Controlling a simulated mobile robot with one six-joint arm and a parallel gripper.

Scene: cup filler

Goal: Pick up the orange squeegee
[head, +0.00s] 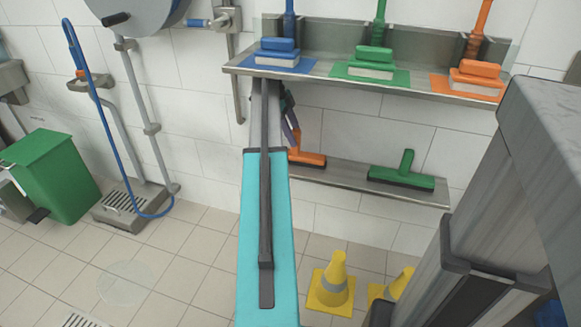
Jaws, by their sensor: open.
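The orange squeegee (310,159) lies on the lower wall shelf, at the shelf's left end. Its short handle stands up, and its left part is hidden behind my arm. My gripper (291,122) shows only in part beyond the end of my arm, small and dark, close to the squeegee's handle in the picture. It is open. I cannot tell whether the handle is between the fingers or whether they touch it.
A green squeegee (402,178) lies farther right on the lower shelf (345,176). The upper shelf (330,76) above holds blue, green and orange brushes and pads. Yellow cones (332,285) stand on the floor below. A green bin (50,175) stands at left.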

